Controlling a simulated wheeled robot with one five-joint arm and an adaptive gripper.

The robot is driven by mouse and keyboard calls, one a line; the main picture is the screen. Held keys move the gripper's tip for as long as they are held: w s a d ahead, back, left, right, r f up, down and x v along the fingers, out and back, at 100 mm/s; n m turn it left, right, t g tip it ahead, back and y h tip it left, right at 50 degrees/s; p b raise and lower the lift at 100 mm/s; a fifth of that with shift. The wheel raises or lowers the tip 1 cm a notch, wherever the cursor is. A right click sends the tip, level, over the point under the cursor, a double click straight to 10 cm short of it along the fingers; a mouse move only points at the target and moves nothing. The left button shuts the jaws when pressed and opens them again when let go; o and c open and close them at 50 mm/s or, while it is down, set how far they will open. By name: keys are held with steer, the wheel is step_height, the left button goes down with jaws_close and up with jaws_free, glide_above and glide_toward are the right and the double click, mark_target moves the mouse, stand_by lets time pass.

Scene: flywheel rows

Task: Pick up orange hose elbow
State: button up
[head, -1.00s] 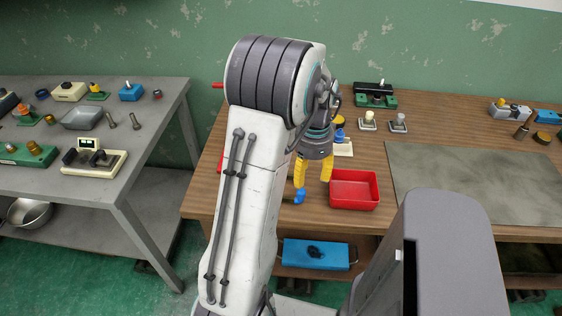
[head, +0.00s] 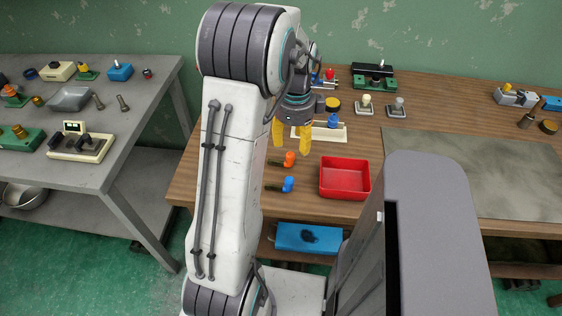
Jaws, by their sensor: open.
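The orange hose elbow (head: 289,159) lies on the wooden table, with a dark stem pointing left. A similar blue elbow (head: 288,184) lies just in front of it, nearer the table's front edge. My gripper (head: 291,150) has yellow fingers spread apart, pointing down. It is open and empty. In the picture the orange elbow shows just below and between the fingertips. I cannot tell how high the fingertips are above it.
A red tray (head: 345,193) stands right of the elbows and looks empty. A cream holder (head: 330,133) with a blue knob is behind the gripper. A grey mat (head: 460,170) covers the right of the table. A grey table (head: 120,160) stands at left.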

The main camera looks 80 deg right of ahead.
mark_target(290, 154)
steer(key=shift+f+m, duration=0.4)
steer(key=shift+f, duration=0.2)
steer(key=f, duration=0.4)
steer(key=shift+w+d+f+p, duration=0.2)
steer(key=shift+w+f+p, duration=0.1)
steer(key=shift+w+f, duration=0.1)
steer(key=shift+f, duration=0.7)
jaws_close()
